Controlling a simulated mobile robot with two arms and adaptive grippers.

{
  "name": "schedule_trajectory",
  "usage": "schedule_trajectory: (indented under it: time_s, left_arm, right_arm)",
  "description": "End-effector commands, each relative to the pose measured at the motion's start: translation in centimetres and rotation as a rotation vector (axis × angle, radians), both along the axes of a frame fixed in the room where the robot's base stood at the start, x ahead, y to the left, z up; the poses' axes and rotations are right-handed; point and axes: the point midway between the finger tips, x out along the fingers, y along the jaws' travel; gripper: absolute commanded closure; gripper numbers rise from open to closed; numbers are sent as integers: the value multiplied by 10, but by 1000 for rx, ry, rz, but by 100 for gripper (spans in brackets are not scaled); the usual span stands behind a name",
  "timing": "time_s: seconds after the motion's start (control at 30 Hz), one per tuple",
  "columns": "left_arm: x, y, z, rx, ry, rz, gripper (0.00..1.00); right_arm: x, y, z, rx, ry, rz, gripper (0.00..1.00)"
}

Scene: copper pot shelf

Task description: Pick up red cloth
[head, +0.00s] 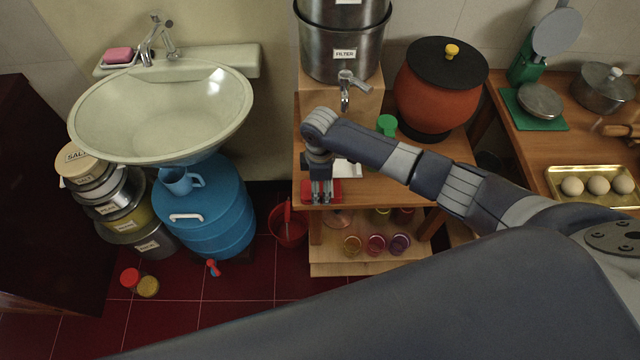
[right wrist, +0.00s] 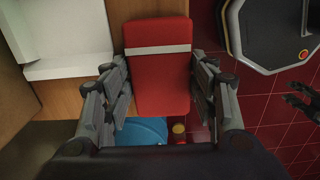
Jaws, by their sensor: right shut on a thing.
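The red cloth (right wrist: 158,84) is a folded rectangular block with a pale stripe across it, seen in the right wrist view. My right gripper (right wrist: 160,92) has a finger on each long side of the cloth and is shut on it. In the head view the red cloth (head: 336,187) shows at the front left of the wooden counter, partly hidden by my right gripper (head: 321,200), which points down over it. A dark, finger-like part at the right edge of the right wrist view may be my left gripper (right wrist: 298,104); its state is unclear.
A white item (head: 347,169) lies just behind the cloth. A steel filter (head: 343,50), a green cup (head: 387,124) and a clay pot (head: 437,88) stand farther back. Glasses (head: 376,244) stand on the shelf below; a red bucket (head: 288,228) and blue drum (head: 205,215) are left.

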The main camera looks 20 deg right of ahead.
Motion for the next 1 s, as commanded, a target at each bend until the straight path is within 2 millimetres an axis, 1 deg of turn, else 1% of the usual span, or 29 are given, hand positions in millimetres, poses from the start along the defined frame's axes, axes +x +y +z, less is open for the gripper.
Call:
schedule_trajectory:
  time_s: [0.17, 0.2, 0.37, 0.6, 0.7, 0.8, 0.9, 1.0]
  left_arm:
    - [0, 0, -4, 0, 0, 0, 60]
    - [0, 0, -5, 0, -1, 0, 60]
    - [0, -1, -11, -1, -1, 1, 60]
    - [0, -1, -21, -1, -1, 1, 60]
    - [0, -1, -24, -1, -1, 2, 60]
    - [0, -1, -26, -1, -1, 2, 60]
    - [0, -1, -27, -1, -1, 2, 60]
    - [0, -1, -28, -1, 0, 2, 60]
  right_arm:
    - [4, 0, 23, 3, -9, 1, 70]
    - [4, 0, 30, 3, -11, 1, 70]
    - [-16, 33, 31, 6, -9, 5, 70]
    - [-50, 88, 37, 7, -10, 5, 70]
    - [-62, 106, 40, 6, -11, 3, 70]
    - [-71, 120, 42, 4, -12, 1, 70]
    - [-76, 129, 44, 4, -13, 0, 70]
    - [-80, 134, 45, 3, -11, -1, 70]
